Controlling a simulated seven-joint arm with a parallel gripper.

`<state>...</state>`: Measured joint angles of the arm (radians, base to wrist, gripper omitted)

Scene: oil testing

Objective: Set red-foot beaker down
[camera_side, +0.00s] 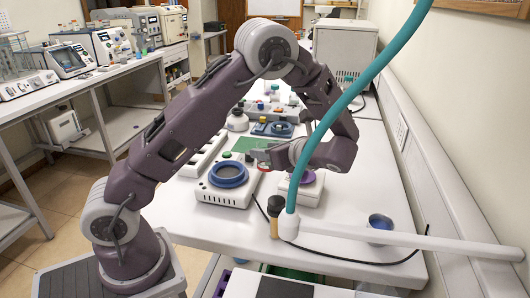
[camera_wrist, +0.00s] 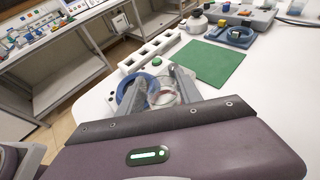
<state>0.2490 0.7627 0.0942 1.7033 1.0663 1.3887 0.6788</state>
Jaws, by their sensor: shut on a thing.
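The red-foot beaker (camera_wrist: 165,93) is clear glass with a reddish ring, seen between the fingers in the wrist view. My gripper (camera_wrist: 166,84) is shut on it. In the side view my gripper (camera_side: 262,155) is small and partly hidden by my wrist, and a bit of red from the beaker (camera_side: 264,167) shows below it. The beaker is beside a white device with a blue ring (camera_side: 228,175), up and to its right in the side view. I cannot tell whether its foot touches a surface.
A white device with a purple top (camera_side: 306,178) stands to the right, partly behind my arm. A green mat (camera_wrist: 205,62) lies beyond the gripper. A white rack with holes (camera_wrist: 150,50) stands behind the blue ring. A teal hose (camera_side: 345,95) and a blue cup (camera_side: 380,222) are at right.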

